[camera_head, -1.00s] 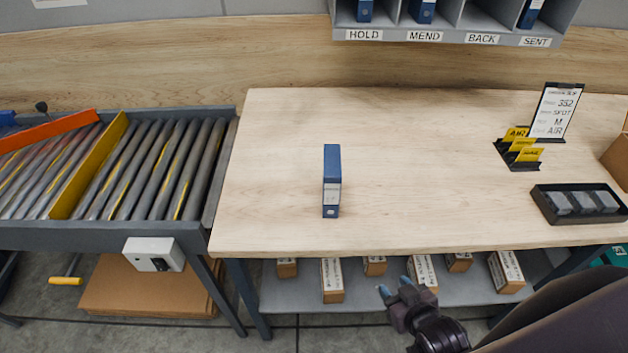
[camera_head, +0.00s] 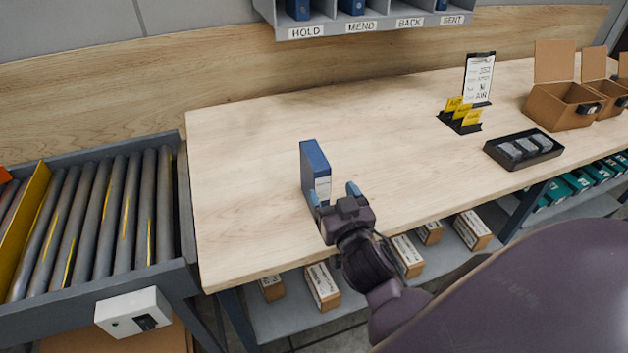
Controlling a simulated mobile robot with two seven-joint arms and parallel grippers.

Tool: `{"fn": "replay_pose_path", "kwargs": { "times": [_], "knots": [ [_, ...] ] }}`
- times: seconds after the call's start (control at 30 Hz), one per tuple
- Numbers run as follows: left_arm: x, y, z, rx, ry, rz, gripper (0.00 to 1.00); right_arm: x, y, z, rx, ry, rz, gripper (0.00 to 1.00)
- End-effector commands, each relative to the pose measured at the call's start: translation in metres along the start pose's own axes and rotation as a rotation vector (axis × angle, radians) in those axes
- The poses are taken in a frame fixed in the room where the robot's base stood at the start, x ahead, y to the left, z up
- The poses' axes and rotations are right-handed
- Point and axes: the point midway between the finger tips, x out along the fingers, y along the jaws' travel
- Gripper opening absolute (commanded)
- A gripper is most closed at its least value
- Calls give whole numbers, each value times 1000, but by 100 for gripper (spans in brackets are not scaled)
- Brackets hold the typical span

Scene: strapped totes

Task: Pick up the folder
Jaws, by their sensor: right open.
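The blue folder (camera_head: 314,169) stands upright on the wooden table (camera_head: 250,140), left of the table's middle, with a pale label on its narrow front face. My right gripper (camera_head: 333,193) is open at the folder's near end, with one blue-tipped finger at the left and one at the right. The fingers partly cover the folder's lower front. I cannot tell whether they touch it. My left gripper is not in view.
A roller conveyor (camera_head: 100,215) stands left of the table. A grey sorting shelf (camera_head: 370,25) is at the back. A black tray (camera_head: 523,150), a yellow card holder (camera_head: 460,115) and cardboard boxes (camera_head: 563,107) occupy the right side. The table around the folder is clear.

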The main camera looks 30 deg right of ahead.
Motion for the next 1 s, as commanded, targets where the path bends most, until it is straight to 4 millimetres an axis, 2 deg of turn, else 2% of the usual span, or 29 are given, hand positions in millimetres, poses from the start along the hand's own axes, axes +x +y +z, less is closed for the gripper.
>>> {"fn": "replay_pose_path", "kwargs": {
  "times": [0.13, 0.47, 0.8, 1.0],
  "knots": [
    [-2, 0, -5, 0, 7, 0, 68, 21, 0, -1, -2, 2, -1, 72],
    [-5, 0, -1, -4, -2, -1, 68, 42, -1, -1, -1, 0, -1, 72],
    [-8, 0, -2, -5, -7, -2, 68, 83, -5, -1, -2, -1, -1, 72],
    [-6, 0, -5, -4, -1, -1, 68, 88, -4, 0, -1, -3, 0, 72]
  ]
}}
